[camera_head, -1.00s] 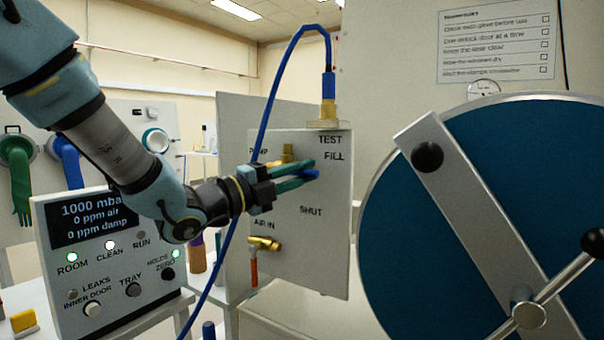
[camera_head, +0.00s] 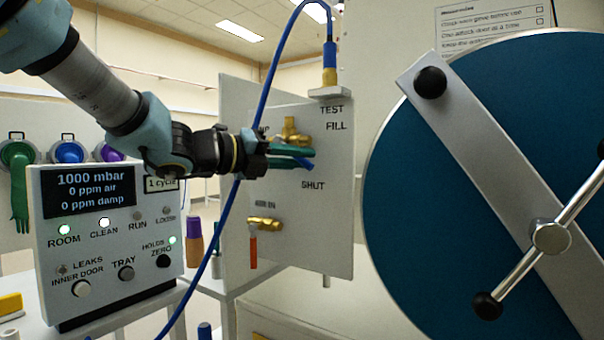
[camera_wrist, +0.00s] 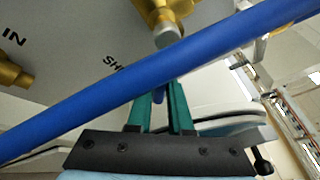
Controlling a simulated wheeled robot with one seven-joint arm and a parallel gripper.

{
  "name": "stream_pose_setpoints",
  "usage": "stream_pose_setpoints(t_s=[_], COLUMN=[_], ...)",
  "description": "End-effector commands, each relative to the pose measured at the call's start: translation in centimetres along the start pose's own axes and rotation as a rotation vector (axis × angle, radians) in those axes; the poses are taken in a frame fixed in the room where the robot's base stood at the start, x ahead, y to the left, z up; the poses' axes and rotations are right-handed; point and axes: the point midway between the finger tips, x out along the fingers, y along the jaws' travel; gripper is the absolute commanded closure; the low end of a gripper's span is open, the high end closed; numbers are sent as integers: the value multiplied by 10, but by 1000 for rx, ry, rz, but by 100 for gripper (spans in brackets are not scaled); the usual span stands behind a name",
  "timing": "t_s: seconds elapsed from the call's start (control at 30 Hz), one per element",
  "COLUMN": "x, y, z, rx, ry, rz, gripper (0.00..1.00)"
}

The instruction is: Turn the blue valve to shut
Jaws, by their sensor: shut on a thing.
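The blue valve's handle (camera_head: 306,163) shows as a small blue tip between my gripper's green fingers, in front of the grey panel (camera_head: 330,230). It slants down to the right, between the words FILL and SHUT. Its brass body (camera_head: 291,131) is partly hidden behind my gripper (camera_head: 308,158). My gripper is shut on the handle. In the wrist view, the handle (camera_wrist: 159,95) shows between the two green fingers (camera_wrist: 159,108), and a blue hose crosses in front and hides part of it.
The blue hose (camera_head: 262,100) loops from the brass fitting at the panel top down past my wrist. A second brass valve with an orange handle (camera_head: 253,250) is below. The large blue round door (camera_head: 430,220) with a crossbar stands close right. A control box (camera_head: 110,240) stands left.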

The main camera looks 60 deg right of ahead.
Motion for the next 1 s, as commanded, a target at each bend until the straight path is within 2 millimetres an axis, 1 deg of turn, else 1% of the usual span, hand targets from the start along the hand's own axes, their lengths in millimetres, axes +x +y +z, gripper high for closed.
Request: stream_pose_setpoints(t_s=[0.03, 0.43, 0.7, 1.0], x=[0, -7, -11, -16], y=[7, 26, 37, 45], z=[-3, 2, 8, 16], rx=[43, 387, 607, 786], ry=[8, 84, 132, 172], rz=[18, 162, 251, 326], gripper=[100, 100, 100, 100])
